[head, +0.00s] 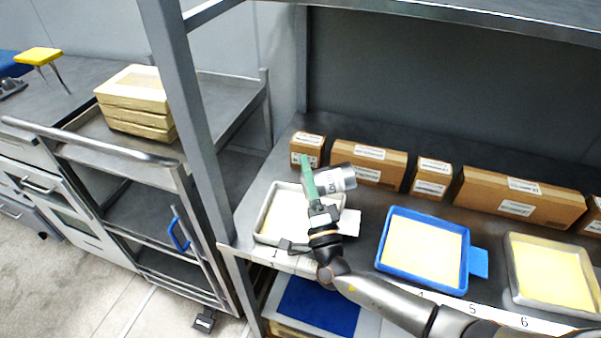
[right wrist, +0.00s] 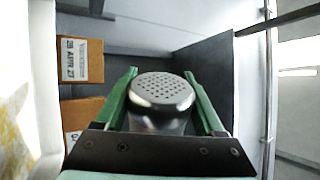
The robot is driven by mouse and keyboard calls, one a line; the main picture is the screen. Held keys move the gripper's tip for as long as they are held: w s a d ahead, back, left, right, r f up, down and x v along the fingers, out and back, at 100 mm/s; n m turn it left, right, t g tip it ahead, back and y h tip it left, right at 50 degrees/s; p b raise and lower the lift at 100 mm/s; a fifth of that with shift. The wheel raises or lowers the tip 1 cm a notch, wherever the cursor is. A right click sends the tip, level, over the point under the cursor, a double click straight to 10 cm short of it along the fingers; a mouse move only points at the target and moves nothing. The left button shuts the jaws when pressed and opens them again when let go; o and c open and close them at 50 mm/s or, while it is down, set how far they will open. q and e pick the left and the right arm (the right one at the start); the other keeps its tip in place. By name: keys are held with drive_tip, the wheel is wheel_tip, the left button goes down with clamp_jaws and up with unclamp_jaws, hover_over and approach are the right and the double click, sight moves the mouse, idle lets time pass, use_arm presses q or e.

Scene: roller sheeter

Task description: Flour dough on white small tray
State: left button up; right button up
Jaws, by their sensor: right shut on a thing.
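A white small tray (head: 262,229) with pale yellow dough (head: 280,215) stands at the left end of the shelf. My right gripper (head: 318,180) is over this tray, its green fingers shut on a silver flour shaker (head: 338,179). The shaker lies tilted on its side in the head view, above the tray's right part. In the right wrist view the shaker's perforated lid (right wrist: 162,87) shows between the two green fingers (right wrist: 160,100). Whether flour is falling cannot be told. My left gripper is not in view.
A blue tray (head: 388,235) and a metal tray (head: 515,265), both with dough, stand farther right. Cardboard boxes (head: 370,160) line the shelf behind. A shelf post (head: 185,100) rises at the left. A cart (head: 90,150) with stacked dough-coloured boxes (head: 138,100) stands beyond it.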

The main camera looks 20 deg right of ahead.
drive_tip(key=shift+s+d, duration=0.1)
drive_tip(key=shift+d, duration=1.35)
drive_tip(key=shift+a, duration=1.2)
drive_tip(key=shift+d+r, duration=0.1)
drive_tip(key=shift+d, duration=0.05)
